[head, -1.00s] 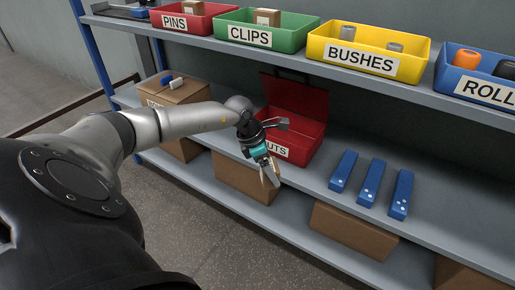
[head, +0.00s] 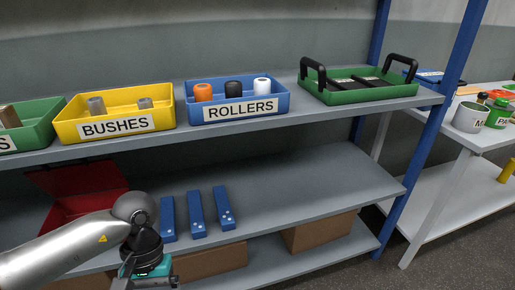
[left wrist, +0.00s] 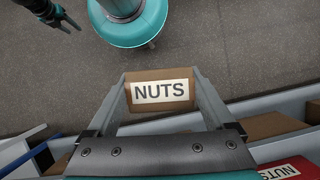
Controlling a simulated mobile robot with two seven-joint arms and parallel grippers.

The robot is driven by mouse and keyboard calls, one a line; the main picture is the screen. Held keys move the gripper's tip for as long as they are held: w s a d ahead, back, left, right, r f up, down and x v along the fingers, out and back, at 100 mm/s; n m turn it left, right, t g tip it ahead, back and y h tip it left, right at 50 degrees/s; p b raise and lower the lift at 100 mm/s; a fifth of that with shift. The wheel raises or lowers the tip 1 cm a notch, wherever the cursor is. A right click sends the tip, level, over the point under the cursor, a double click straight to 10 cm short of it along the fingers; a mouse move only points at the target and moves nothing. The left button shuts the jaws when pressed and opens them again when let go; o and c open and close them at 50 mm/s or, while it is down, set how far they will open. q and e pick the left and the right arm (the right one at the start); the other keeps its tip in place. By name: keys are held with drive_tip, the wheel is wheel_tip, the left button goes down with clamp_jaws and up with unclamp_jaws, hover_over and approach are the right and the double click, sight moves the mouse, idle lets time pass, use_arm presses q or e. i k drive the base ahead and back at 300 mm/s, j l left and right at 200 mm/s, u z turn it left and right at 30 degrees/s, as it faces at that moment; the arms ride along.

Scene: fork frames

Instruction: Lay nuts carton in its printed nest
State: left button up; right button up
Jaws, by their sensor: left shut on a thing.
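The nuts carton (left wrist: 160,91), a small brown box with a white NUTS label, sits between the two fingers of my left gripper (left wrist: 158,78) in the left wrist view. The gripper is shut on it, in the air in front of the shelves. In the head view my left gripper (head: 148,272) is at the bottom edge and its fingertips and the carton are out of frame. A dark gripper, my right one (left wrist: 66,20), shows small at the top left of the wrist view; its jaw gap is unclear. I cannot make out a printed nest in either view.
The red bin (head: 90,205) stands open on the middle shelf, beside several blue bars (head: 196,213). Above are the yellow BUSHES bin (head: 160,122), blue ROLLERS bin (head: 275,103) and green handled tray (head: 385,95). A white table (head: 480,136) is at right.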

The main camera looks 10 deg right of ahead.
sight(383, 85)
drive_tip(key=i+l, duration=0.1)
drive_tip(key=l, duration=0.35)
drive_tip(key=i+l, duration=0.1)
drive_tip(key=l, duration=0.35)
drive_tip(key=i+l, duration=0.1)
drive_tip(key=l, duration=0.3)
drive_tip(key=l+z, duration=0.05)
